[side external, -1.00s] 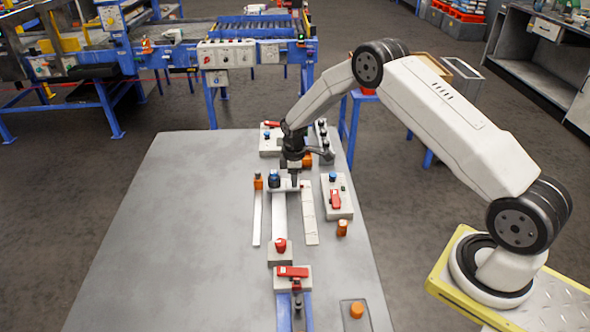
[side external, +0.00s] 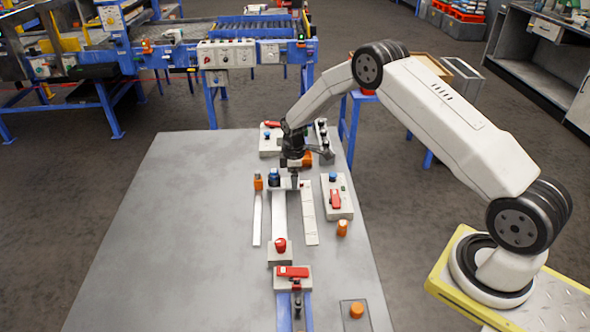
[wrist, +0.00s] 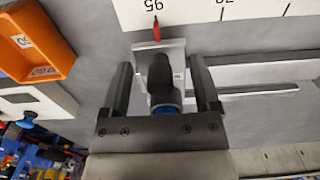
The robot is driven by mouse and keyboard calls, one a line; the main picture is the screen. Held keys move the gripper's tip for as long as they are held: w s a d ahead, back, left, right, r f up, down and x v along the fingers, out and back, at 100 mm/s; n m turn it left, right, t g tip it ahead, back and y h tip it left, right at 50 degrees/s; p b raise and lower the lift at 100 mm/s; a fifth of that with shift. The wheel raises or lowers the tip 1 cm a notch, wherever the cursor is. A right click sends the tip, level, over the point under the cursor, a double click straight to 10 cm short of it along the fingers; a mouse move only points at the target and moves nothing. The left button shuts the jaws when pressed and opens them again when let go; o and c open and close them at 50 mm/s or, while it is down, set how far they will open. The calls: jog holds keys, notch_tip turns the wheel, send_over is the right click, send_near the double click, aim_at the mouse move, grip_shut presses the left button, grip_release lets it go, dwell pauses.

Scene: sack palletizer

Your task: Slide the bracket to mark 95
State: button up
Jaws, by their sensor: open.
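The bracket (wrist: 176,51) is a pale plate with an upright dark post and a red pointer (wrist: 156,29). The pointer's tip is at the white scale (wrist: 200,12), close to the label 95, which reads upside down in the wrist view. Exact alignment with the mark is hard to tell. My gripper (wrist: 160,72) is open, with one finger on each side of the dark post and gaps visible. In the side view my gripper (side external: 295,181) is low over the bracket at the far end of the rail (side external: 279,216); the scale (side external: 309,212) lies right of it.
An orange bin (wrist: 33,42) is close by on the scale's side. The table's left side is clear.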

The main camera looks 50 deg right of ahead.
jog(key=shift+r, duration=0.5)
jog(key=shift+r, duration=1.05)
jog(key=shift+r, duration=0.35)
jog(key=shift+r, duration=0.3)
jog(key=shift+r, duration=0.15)
jog(key=shift+r, duration=1.65)
